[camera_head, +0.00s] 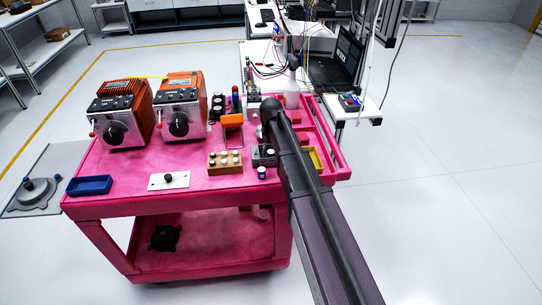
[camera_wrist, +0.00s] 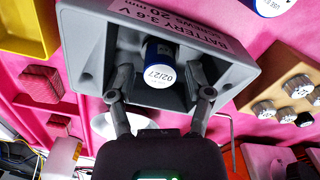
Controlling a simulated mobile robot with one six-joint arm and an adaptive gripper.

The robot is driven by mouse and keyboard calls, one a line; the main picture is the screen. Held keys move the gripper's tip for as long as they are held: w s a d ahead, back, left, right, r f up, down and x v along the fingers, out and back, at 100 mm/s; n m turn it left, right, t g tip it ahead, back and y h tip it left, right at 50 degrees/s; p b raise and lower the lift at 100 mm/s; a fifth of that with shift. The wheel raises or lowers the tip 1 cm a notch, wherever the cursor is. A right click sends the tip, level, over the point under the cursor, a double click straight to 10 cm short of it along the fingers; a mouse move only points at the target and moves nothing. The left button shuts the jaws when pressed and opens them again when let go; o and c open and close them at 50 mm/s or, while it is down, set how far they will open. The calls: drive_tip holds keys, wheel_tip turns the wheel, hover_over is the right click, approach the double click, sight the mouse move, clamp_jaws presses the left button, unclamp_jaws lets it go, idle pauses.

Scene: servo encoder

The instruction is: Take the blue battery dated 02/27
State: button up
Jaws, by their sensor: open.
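A blue battery (camera_wrist: 160,66) with a white end marked 02/27 stands inside a grey bin (camera_wrist: 88,40) in the wrist view. The bin's label reads BATTERY 3.6 V and SCREWS 20 mm. My gripper (camera_wrist: 161,84) is open, with one finger on each side of this battery at the bin. Gaps show between the fingers and the battery; I cannot tell if either touches it. Another blue battery (camera_wrist: 273,5) is outside the bin, cut off by the top edge, its date not clearly readable. In the head view the bin (camera_head: 257,162) is partly hidden by my arm.
A wooden block (camera_wrist: 283,84) with several capped cylinders stands right of the bin in the wrist view. A yellow bin (camera_wrist: 25,28) is at left. On the pink cart (camera_head: 130,168) are two orange machines (camera_head: 182,98) (camera_head: 122,105) and a blue tray (camera_head: 90,185).

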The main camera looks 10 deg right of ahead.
sight(271, 151)
drive_tip(key=c, duration=0.8)
drive_tip(key=shift+o, duration=0.2)
drive_tip(key=shift+r+p, duration=2.3)
